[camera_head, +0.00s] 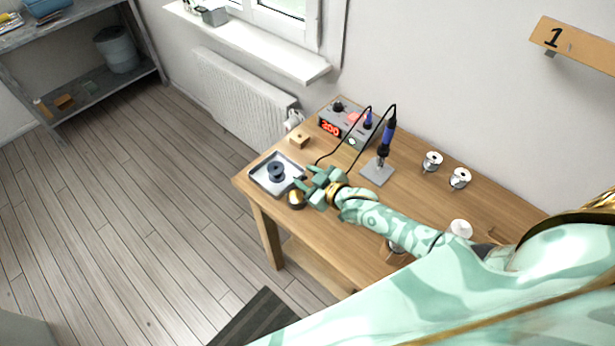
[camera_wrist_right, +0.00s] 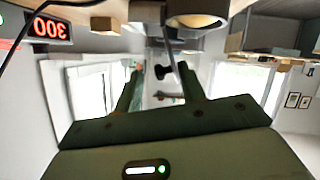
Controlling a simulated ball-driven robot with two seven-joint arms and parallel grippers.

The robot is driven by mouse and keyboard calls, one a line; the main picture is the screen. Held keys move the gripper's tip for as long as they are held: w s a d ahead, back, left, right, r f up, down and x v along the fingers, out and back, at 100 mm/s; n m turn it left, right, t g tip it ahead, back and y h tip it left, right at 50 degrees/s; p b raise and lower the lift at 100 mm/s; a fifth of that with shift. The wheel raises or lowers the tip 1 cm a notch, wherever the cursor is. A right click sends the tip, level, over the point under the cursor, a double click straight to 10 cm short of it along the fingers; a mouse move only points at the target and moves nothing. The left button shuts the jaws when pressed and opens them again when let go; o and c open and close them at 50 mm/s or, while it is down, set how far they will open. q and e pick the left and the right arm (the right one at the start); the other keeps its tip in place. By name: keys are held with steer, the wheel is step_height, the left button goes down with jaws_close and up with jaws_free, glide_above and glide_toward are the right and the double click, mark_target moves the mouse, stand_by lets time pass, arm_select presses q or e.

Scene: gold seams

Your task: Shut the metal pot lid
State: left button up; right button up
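A small round brass-coloured pot (camera_head: 296,199) with a dark upper part stands at the table's near-left edge, just below my right gripper in the head view. I cannot make out how its lid sits. My right gripper (camera_head: 304,178) is close to it, with its two green fingers spread. In the right wrist view the fingers (camera_wrist_right: 157,85) are apart, with nothing visibly clamped. That view is upside down; a round metal-rimmed thing (camera_wrist_right: 196,18), likely the pot, shows at its top, beyond the fingertips. My left gripper is not in view.
A grey tray (camera_head: 259,173) holding a black spool (camera_head: 276,172) lies beside the gripper. A wooden block (camera_head: 299,140), a red-display station (camera_head: 331,127) and a soldering iron (camera_head: 388,134) on its stand (camera_head: 376,172) are behind. Metal spools (camera_head: 432,161) stand to the right.

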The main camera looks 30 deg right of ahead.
steer(key=shift+s+r, duration=0.1)
steer(key=shift+s, duration=0.2)
steer(key=p+v, duration=0.3)
steer(key=v, duration=1.2)
steer(key=shift+s+d, duration=0.15)
steer(key=shift+s, duration=0.15)
